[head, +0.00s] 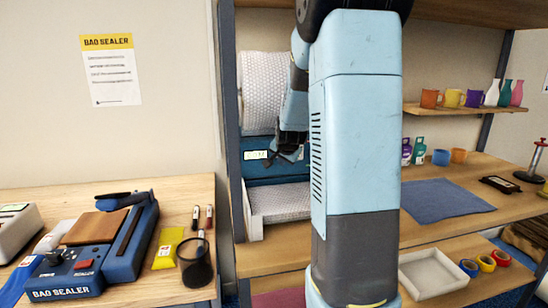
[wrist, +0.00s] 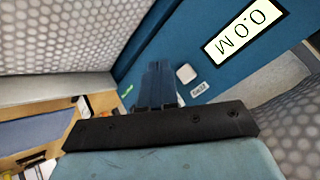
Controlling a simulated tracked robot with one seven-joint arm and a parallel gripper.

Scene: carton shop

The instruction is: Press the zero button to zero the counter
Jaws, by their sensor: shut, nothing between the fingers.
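The counter is a blue panel (head: 260,170) on the shelf unit, partly hidden by my arm. Its lit display (wrist: 237,33) appears to read 0.0 M, tilted in the wrist view; it also shows in the head view (head: 256,155). A small white square button (wrist: 186,74) sits on the blue panel beside a small label (wrist: 199,90) that seems to say ZERO. My gripper (wrist: 158,68) is shut and empty, its fingertips close to the panel just left of the button. Whether they touch the panel cannot be told. In the head view my gripper (head: 284,156) is right of the display.
A bubble-wrap roll (head: 264,92) hangs above the panel, and a wrap sheet (head: 280,202) lies below it. A blue bag sealer (head: 100,255) and black pen cup (head: 195,262) stand on the left bench. Right shelves hold a blue mat (head: 443,201) and white tray (head: 432,277).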

